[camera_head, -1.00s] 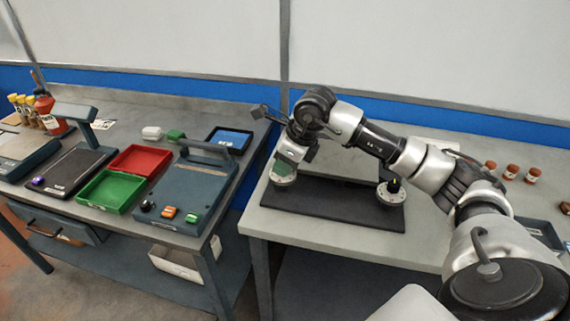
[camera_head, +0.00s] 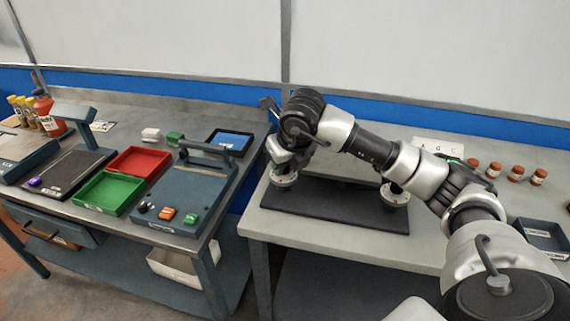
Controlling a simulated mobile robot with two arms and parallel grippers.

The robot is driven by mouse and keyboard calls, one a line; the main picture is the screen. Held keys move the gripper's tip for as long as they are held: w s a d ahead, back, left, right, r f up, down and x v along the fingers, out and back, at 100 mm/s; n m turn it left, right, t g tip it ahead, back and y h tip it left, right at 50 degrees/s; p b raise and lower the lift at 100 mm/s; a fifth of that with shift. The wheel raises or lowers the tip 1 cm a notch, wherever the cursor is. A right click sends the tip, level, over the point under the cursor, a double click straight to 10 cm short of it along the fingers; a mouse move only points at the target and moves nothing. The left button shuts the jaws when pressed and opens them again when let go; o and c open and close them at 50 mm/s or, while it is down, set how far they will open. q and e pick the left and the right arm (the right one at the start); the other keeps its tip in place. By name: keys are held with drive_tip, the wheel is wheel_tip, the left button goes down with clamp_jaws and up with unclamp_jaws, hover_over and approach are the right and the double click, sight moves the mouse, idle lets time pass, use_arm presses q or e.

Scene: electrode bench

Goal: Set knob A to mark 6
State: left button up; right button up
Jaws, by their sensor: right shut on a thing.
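Two round silver dials stand on a black board (camera_head: 335,208) on the right bench. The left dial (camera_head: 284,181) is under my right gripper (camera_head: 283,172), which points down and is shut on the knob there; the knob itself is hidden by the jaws. The right dial (camera_head: 395,195) is partly covered by my arm. Letters and marks on the dials are too small to read, so I cannot tell which is knob A or where it points. My left gripper is not in view.
A card with letters (camera_head: 437,147) and several brown jars (camera_head: 515,173) stand behind my right arm, with a dark tray (camera_head: 541,237) at the right. The left bench holds a red tray (camera_head: 139,161), a green tray (camera_head: 109,193) and a blue-grey device (camera_head: 181,192).

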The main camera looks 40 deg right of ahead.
idle(0.5)
drive_tip(key=o, duration=0.9)
drive_tip(key=v, duration=1.1)
drive_tip(key=shift+w, duration=0.1)
